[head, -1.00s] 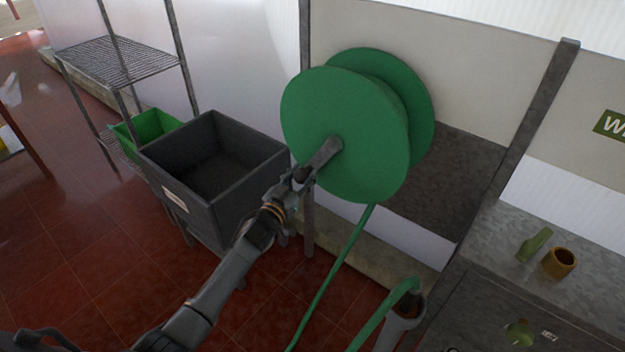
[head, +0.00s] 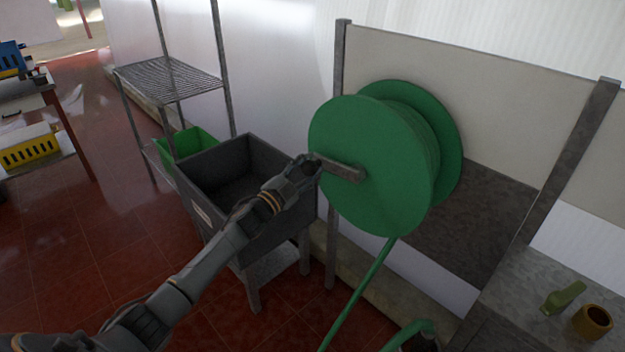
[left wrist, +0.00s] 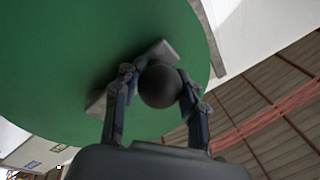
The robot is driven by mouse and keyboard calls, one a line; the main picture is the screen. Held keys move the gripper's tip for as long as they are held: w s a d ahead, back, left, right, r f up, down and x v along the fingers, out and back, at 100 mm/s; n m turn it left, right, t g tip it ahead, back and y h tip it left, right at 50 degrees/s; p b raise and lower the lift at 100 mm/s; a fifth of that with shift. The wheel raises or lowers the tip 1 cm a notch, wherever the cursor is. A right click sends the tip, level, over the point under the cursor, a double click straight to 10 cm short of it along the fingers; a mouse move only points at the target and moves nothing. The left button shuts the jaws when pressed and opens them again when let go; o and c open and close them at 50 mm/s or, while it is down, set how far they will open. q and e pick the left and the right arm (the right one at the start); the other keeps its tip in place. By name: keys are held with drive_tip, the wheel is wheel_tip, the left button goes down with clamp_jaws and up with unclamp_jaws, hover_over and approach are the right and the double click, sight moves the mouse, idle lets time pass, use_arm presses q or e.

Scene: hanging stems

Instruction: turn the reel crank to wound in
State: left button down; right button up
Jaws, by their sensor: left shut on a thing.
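The green hose reel (head: 385,205) is mounted at the wall panel in the head view. Its grey crank arm (head: 343,170) points left and slightly up from the hub. My left gripper (head: 306,168) is at the crank's outer end and hides the handle there. In the left wrist view my left gripper (left wrist: 158,92) has its fingers on both sides of a dark round crank knob (left wrist: 158,86), shut on it, with the green reel disc (left wrist: 60,60) behind. A green hose (head: 362,285) runs down from the reel. My right gripper is not in view.
A dark grey bin (head: 262,222) on legs stands left of the reel, close below my left arm. A wire shelf (head: 170,75) and green crate (head: 190,142) are behind it. A grey counter (head: 530,290) with a brown ring (head: 593,321) is at the right.

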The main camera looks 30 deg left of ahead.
sight(313, 164)
use_arm(q)
drive_tip(key=r+m, duration=0.2)
drive_tip(key=m, duration=0.1)
drive_tip(key=d+r+m+h, duration=0.1)
drive_tip(key=r+m, duration=0.1)
drive_tip(key=m, duration=0.1)
drive_tip(key=r+m+h, duration=0.1)
drive_tip(key=r+m, duration=0.2)
drive_tip(key=shift+s+d+g+p, duration=0.2)
drive_tip(key=shift+s+g+p, duration=0.1)
drive_tip(key=shift+p, duration=0.05)
drive_tip(key=s+d+r+m+g+h+p, duration=0.1)
drive_tip(key=d+r+m+p, duration=0.1)
drive_tip(key=d+m, duration=0.2)
drive_tip(key=s+d+r+m+g+h+p, duration=0.1)
drive_tip(key=s+d+r+m+p, duration=0.1)
drive_tip(key=d+m, duration=0.3)
drive_tip(key=shift+s+d+r+m+g+h+p, duration=0.4)
drive_tip(key=shift+m+p, duration=0.3)
drive_tip(key=shift+m, duration=1.7)
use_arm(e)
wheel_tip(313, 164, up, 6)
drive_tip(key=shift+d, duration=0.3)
use_arm(q)
drive_tip(key=shift+w+a, duration=0.15)
